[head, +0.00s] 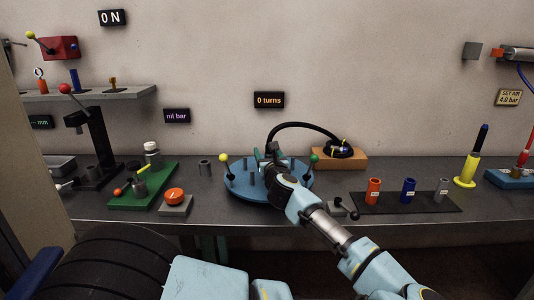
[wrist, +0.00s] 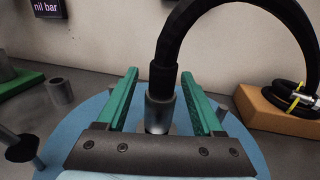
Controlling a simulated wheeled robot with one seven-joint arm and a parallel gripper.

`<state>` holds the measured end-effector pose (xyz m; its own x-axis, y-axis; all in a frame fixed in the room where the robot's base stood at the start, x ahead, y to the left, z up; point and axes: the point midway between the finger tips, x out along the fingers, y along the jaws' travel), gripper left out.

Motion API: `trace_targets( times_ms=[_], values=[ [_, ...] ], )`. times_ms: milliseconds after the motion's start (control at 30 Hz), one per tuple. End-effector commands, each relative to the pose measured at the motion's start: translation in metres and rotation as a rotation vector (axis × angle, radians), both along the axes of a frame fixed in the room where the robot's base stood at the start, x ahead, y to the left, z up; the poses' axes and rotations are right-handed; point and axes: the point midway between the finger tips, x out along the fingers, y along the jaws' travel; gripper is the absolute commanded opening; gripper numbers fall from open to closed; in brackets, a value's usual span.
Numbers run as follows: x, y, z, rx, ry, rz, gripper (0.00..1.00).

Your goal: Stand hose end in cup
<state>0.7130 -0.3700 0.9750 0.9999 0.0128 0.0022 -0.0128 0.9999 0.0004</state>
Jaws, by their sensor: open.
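The black hose (head: 300,124) arcs from the coil at the back right to my gripper (head: 268,153). In the wrist view the hose (wrist: 175,40) comes down to a black sleeve and a silver metal end piece (wrist: 158,112). This stands upright between the open green fingers of my gripper (wrist: 160,74), with a gap on each side.
The blue round table (head: 240,188) carries several upright posts and ball-topped levers. The coil lies on an orange block (head: 352,162). Red (head: 373,191), blue (head: 408,190) and grey (head: 441,190) cylinders stand on a black mat. A green board (head: 140,195) lies left.

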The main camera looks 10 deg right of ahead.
Motion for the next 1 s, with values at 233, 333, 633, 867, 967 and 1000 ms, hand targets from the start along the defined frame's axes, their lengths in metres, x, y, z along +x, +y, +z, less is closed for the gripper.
trace_targets(
  times_ms=[233, 333, 633, 867, 967, 1000],
  values=[
    [-0.012, -0.001, -0.002, 0.000, 0.000, -0.001, 0.68],
    [-0.028, -0.001, -0.003, -0.001, 0.000, -0.002, 0.68],
    [-0.086, -0.002, -0.003, -0.001, 0.000, -0.002, 0.68],
    [-0.106, -0.002, -0.001, -0.001, 0.000, 0.000, 0.68],
    [-0.108, -0.001, -0.001, 0.000, 0.000, 0.000, 0.68],
    [-0.108, -0.001, -0.001, 0.000, 0.000, 0.000, 0.68]
  ],
)
